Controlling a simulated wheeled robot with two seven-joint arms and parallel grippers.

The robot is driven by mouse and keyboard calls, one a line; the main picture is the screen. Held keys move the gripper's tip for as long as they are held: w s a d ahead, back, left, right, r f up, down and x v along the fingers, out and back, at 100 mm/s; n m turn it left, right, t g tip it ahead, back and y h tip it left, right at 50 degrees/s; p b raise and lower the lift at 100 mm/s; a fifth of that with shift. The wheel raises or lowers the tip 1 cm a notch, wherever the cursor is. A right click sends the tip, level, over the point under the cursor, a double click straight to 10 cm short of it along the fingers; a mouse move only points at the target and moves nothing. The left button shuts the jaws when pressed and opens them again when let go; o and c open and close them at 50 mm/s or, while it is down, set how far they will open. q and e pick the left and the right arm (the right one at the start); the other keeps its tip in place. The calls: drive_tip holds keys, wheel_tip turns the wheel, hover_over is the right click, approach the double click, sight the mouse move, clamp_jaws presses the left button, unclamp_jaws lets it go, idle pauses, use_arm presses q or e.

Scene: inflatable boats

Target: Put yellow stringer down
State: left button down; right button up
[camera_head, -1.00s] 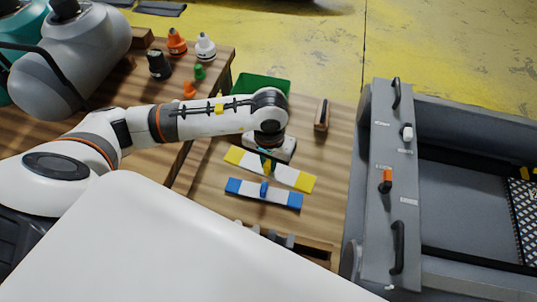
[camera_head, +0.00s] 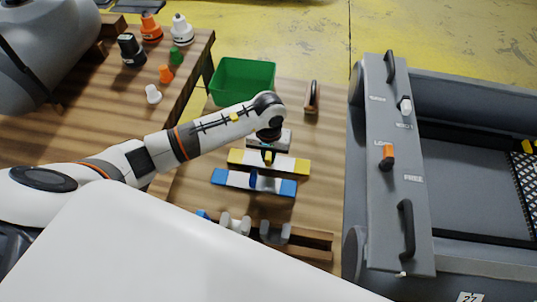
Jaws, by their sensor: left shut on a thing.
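The yellow stringer (camera_head: 285,164), a flat white bar with yellow ends, is at the middle of the wooden table (camera_head: 322,137). My left gripper (camera_head: 267,156) comes down from above and is shut on the bar's raised middle part. Whether the bar touches the table or is slightly above it, I cannot tell. A similar bar with blue ends, the blue stringer (camera_head: 234,181), lies just in front of it, nearly parallel, with a small gap. My left wrist hides part of the table behind the yellow stringer. My right gripper is not in view.
A green bin (camera_head: 245,82) stands behind my left wrist. A wooden-handled tool (camera_head: 311,97) lies at the back right. A wooden rack (camera_head: 310,241) is at the front. A grey inflatable boat (camera_head: 457,110) borders the table's right. Several cone-shaped fittings stand at the left.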

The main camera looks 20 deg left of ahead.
sight(269, 154)
use_arm(q)
drive_tip(key=shift+f, duration=0.25)
drive_tip(key=shift+f, duration=0.1)
drive_tip(key=c, duration=1.4)
unclamp_jaws()
drive_tip(key=shift+o, duration=0.2)
wheel_tip(269, 154, up, 12)
